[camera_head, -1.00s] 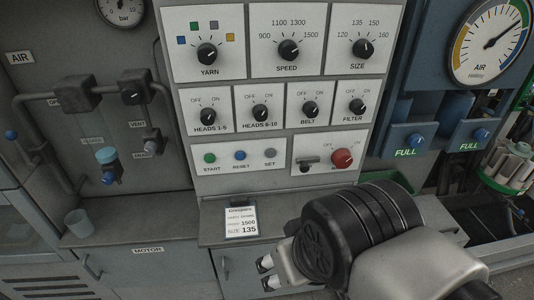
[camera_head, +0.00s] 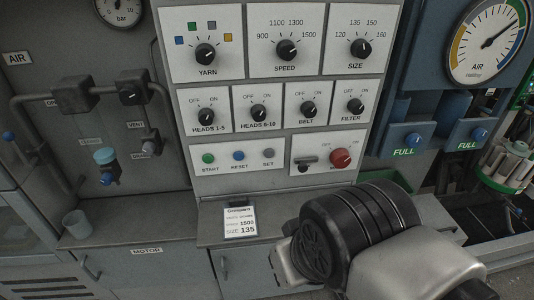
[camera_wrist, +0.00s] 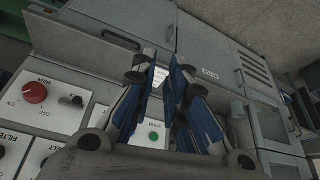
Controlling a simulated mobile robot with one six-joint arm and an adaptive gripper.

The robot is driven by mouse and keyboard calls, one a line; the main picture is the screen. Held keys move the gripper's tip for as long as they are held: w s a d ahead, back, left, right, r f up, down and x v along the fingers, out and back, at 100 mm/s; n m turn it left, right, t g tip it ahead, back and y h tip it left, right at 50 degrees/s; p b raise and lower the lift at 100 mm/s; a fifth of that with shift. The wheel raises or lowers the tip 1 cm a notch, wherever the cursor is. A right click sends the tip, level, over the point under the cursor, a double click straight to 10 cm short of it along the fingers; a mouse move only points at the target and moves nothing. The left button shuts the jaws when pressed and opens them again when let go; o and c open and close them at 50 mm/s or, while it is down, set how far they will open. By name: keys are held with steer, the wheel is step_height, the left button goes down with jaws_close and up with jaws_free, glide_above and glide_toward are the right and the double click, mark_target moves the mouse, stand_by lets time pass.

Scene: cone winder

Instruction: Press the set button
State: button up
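In the wrist view the start button (camera_wrist: 153,137) shows between my fingers; the set button does not show there, and my left-hand finger covers part of the plate. My gripper (camera_wrist: 166,72) has two blue-padded fingers with a narrow gap and nothing between them. Its fingertips are hidden in the head view, where my wrist stands right of and below the button.
A red main knob (camera_head: 341,158) and black lever (camera_head: 306,163) sit right of the buttons. Several selector knobs sit above. A job card (camera_head: 240,223) lies on the ledge below. A cup (camera_head: 77,223) stands at the left. The panel front before the buttons looks clear.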

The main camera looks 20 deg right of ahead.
jaws_close()
stand_by(1.1)
